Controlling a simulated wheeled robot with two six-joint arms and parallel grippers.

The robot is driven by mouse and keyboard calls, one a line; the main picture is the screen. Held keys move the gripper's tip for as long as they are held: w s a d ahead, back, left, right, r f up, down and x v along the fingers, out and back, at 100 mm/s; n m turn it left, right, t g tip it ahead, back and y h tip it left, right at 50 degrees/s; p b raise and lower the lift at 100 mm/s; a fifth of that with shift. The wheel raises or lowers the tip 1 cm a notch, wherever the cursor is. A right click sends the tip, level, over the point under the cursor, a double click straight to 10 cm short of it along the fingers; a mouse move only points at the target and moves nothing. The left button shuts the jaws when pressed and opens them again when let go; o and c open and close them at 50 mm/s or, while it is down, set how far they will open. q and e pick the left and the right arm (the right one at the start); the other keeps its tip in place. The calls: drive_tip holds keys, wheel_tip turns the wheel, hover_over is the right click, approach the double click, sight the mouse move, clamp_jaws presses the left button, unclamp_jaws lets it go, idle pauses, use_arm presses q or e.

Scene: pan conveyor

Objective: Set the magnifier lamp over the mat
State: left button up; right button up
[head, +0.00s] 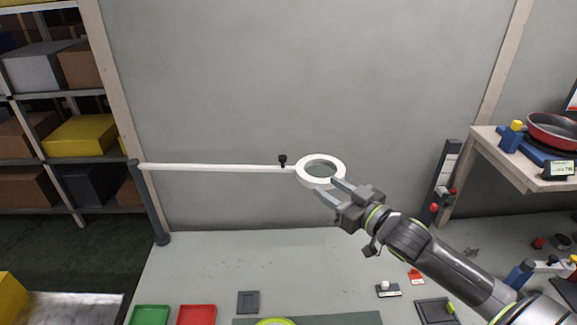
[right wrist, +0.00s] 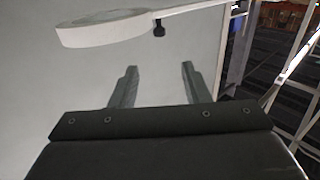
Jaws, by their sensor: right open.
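The magnifier lamp has a white ring head (head: 334,162) on a long white arm (head: 215,167) that runs from a grey post (head: 150,205) at the table's left. A black knob (head: 283,160) stands on the arm beside the ring. My right gripper (head: 325,188) is open at the ring's lower right edge in the head view. In the right wrist view the ring (right wrist: 105,28) and knob (right wrist: 158,28) are beyond the open, empty fingers (right wrist: 156,75). The dark mat (head: 345,319) shows only in part at the bottom edge, with a yellow-green rimmed thing (head: 276,322) on it. My left gripper is out of view.
A green tray (head: 149,315), a red tray (head: 197,314) and a dark square holder (head: 248,301) are at the front left. A red pan (head: 553,128) sits on a raised stand at the right. The table's middle is clear. Shelves with boxes stand at the left.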

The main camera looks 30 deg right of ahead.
approach(285, 160)
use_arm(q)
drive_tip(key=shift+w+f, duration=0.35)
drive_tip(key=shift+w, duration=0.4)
use_arm(e)
drive_tip(key=x, duration=0.8)
drive_tip(key=shift+w, duration=0.45)
clamp_jaws()
